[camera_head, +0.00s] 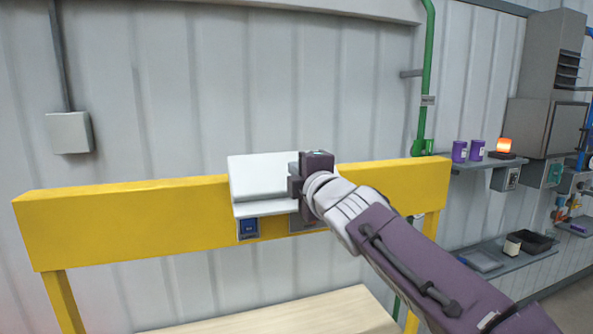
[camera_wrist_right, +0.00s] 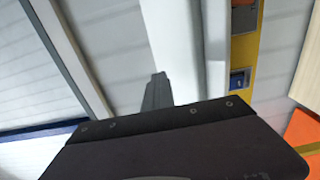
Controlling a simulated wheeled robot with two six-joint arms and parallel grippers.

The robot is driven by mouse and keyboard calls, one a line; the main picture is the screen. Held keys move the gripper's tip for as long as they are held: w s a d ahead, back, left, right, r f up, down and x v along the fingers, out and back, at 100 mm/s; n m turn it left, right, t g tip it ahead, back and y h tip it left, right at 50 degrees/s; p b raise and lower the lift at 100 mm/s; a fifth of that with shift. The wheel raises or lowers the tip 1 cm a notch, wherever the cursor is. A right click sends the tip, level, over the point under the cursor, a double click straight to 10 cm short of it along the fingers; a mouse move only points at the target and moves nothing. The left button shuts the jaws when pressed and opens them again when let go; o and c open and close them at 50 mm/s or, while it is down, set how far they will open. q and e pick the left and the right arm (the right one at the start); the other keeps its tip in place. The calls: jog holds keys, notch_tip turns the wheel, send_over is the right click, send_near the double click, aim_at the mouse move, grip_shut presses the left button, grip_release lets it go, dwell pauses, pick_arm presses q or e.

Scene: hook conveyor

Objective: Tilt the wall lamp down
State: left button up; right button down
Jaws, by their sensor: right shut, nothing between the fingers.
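The wall lamp (camera_head: 262,176) is a white, box-like head mounted on the yellow beam, with a pale lower edge jutting forward. My right gripper (camera_head: 296,187) is shut and empty at the lamp's right end, covering part of it; I cannot tell whether it touches. In the right wrist view, the shut fingers (camera_wrist_right: 156,92) point toward a long white surface, which seems to be the lamp (camera_wrist_right: 178,40). My left gripper is out of view.
The yellow beam (camera_head: 120,215) runs across the corrugated wall, with a blue switch (camera_head: 248,228) below the lamp. A wooden surface (camera_head: 290,315) lies below. Shelves (camera_head: 485,162) with purple cans and an orange light stand at right. A grey wall box (camera_head: 70,132) hangs at left.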

dwell(0.3)
jog(key=c, duration=1.4)
grip_release()
jog(key=shift+c, duration=0.2)
